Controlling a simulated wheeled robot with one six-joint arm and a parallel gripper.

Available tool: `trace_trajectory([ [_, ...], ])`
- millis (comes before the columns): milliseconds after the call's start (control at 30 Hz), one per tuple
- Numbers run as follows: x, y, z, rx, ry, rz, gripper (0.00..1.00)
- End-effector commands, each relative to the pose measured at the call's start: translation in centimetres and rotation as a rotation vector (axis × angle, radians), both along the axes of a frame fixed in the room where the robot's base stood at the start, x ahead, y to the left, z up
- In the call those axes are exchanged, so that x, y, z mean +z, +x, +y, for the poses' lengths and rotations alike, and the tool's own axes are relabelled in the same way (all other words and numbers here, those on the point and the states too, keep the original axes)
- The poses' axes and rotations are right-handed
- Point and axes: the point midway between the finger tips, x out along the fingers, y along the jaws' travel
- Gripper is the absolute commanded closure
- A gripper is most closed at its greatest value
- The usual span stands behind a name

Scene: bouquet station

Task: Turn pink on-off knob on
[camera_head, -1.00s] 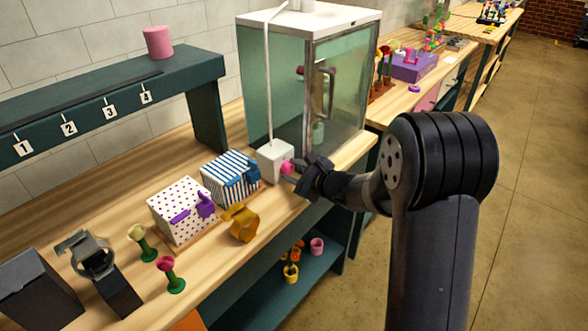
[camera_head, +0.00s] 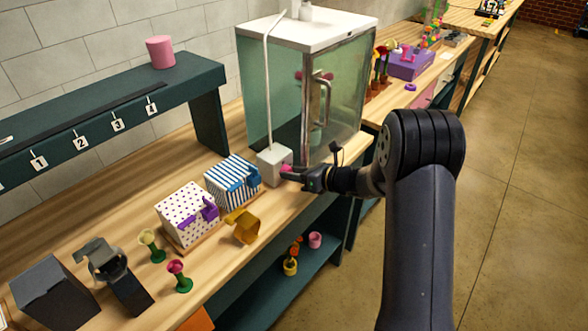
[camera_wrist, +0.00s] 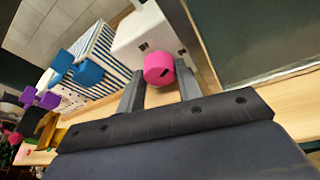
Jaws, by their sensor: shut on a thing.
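The pink knob (camera_wrist: 159,68) sits on the front of a small white box (camera_head: 272,167) beside the glass cabinet. In the wrist view the knob is between the two fingers of my gripper (camera_wrist: 160,85), which are shut on it. In the head view the knob (camera_head: 286,169) is mostly covered by my gripper (camera_head: 290,174), which reaches in from the right.
A glass cabinet (camera_head: 285,90) stands behind the white box. A striped box (camera_head: 232,180), a dotted box (camera_head: 187,212) and a yellow piece (camera_head: 243,226) stand to the left on the bench. A dark shelf (camera_head: 190,85) holds a pink cylinder (camera_head: 160,52).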

Motion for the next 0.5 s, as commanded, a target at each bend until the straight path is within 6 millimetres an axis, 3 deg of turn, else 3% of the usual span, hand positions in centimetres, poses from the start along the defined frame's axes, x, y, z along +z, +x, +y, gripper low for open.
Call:
trace_trajectory([
  [500,-0.25,0.15,-0.14,0.000,0.243,0.314,0.90],
])
